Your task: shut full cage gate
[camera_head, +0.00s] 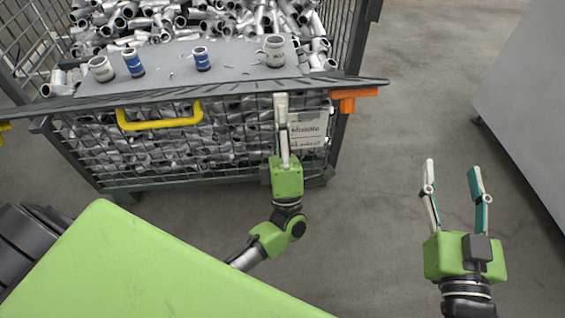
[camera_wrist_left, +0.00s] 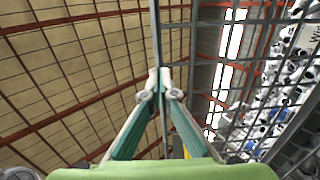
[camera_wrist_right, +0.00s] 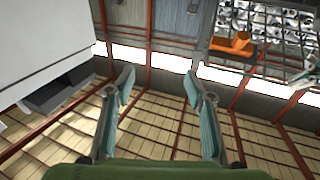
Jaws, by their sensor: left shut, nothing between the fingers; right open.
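The wire-mesh cage (camera_head: 90,165) stands at the upper left in the head view, full of grey metal pipe pieces. At its front a grey flat panel (camera_head: 225,68) with a dark front edge lies roughly level. A yellow handle (camera_head: 160,122) is below that edge, and an orange latch-like part (camera_head: 352,97) is at its right end. It also shows in the right wrist view (camera_wrist_right: 232,43). My left gripper (camera_head: 281,97) is shut and empty, its fingertips at the panel's front edge; contact is unclear. My right gripper (camera_head: 452,165) is open and empty, right of the cage, over the floor.
Several small cans, such as a blue one (camera_head: 133,62) and a pale one (camera_head: 274,50), stand on the panel. A white label (camera_head: 307,130) hangs on the front mesh. A large grey cabinet-like body (camera_head: 525,95) stands at the right. Bare floor (camera_head: 415,60) lies between it and the cage.

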